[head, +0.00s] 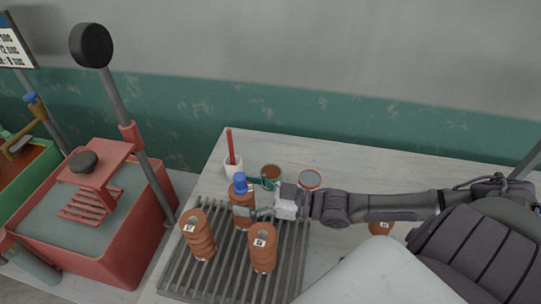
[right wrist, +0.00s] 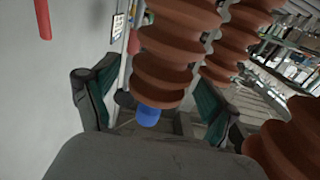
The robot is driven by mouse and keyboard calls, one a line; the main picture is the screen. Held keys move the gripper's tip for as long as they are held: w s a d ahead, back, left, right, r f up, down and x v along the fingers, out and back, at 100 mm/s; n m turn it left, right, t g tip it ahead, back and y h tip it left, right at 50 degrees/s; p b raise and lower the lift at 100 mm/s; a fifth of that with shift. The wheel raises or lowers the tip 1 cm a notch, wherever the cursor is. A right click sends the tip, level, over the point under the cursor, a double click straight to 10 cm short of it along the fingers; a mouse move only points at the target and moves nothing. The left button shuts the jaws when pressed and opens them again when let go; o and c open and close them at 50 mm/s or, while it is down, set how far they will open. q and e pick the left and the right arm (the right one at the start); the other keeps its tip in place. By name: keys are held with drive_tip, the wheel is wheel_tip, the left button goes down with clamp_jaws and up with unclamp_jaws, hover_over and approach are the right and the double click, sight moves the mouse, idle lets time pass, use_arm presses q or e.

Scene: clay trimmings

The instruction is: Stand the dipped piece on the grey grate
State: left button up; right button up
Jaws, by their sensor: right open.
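The dipped piece (head: 241,199) is a brown ribbed body with a blue top. It stands upright at the back of the grey grate (head: 226,270) in the head view. My right gripper (head: 259,212) reaches in from the right at its side, jaws open. In the right wrist view the ribbed piece (right wrist: 173,60), its blue end (right wrist: 147,116) pointing down in the picture, shows between the two spread fingers of the gripper (right wrist: 155,105). Whether a finger touches it I cannot tell. My left gripper is not in view.
Two other brown ribbed pieces, a left one (head: 199,240) and a right one (head: 262,252), stand on the grate in front. Behind are a white cup (head: 233,168) with a red stick, a brown-filled tin (head: 271,171) and a red-rimmed tin (head: 310,179). A red tank (head: 92,255) stands left.

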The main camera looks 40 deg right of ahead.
drive_tip(key=p+v, duration=0.1)
drive_tip(key=v, duration=1)
drive_tip(key=shift+s, duration=0.15)
idle(0.3)
